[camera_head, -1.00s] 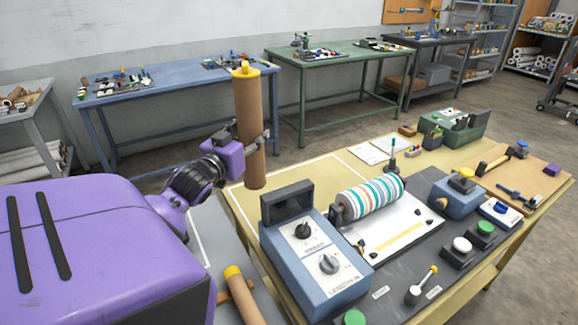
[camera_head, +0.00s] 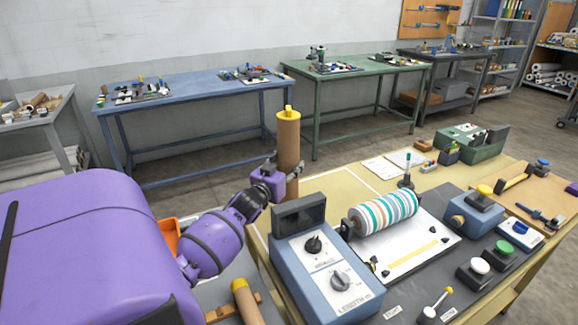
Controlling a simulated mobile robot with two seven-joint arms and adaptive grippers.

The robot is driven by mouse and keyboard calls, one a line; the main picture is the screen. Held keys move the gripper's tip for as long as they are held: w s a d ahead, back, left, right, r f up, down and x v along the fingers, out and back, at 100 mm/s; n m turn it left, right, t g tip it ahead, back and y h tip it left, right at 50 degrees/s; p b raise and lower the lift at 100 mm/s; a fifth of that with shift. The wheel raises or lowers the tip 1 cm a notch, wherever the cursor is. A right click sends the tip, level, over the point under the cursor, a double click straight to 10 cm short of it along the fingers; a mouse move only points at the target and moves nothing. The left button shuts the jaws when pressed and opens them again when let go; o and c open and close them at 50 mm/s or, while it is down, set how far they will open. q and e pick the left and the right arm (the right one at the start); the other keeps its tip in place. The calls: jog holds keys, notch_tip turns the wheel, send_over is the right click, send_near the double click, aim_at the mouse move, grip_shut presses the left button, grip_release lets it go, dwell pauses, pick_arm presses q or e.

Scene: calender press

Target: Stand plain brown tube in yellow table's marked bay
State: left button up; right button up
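A plain brown tube with a yellow cap (camera_head: 288,140) stands upright at the far left corner of the yellow table (camera_head: 336,186). My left gripper (camera_head: 287,172) is shut around its lower part. The tube's lower end is hidden behind the dark screen of the blue control box, so I cannot tell whether it touches the table. White marking lines (camera_head: 352,178) show on the tabletop just right of the tube. My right gripper is out of view.
The blue control box (camera_head: 325,272) stands close in front of the tube. A striped roll (camera_head: 385,212) lies in the press to its right. Another yellow-capped brown tube (camera_head: 246,300) is at the bottom, near an orange bin (camera_head: 168,232). White sheets (camera_head: 385,168) lie farther back.

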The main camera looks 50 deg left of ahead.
pick_arm(q)
jog(key=shift+r, duration=0.1)
jog(key=o, duration=1.3)
jog(key=shift+f, duration=0.2)
jog(key=shift+c, duration=0.2)
jog(key=shift+r, duration=0.25)
jog(key=v, duration=1.2)
jog(key=shift+f, duration=0.1)
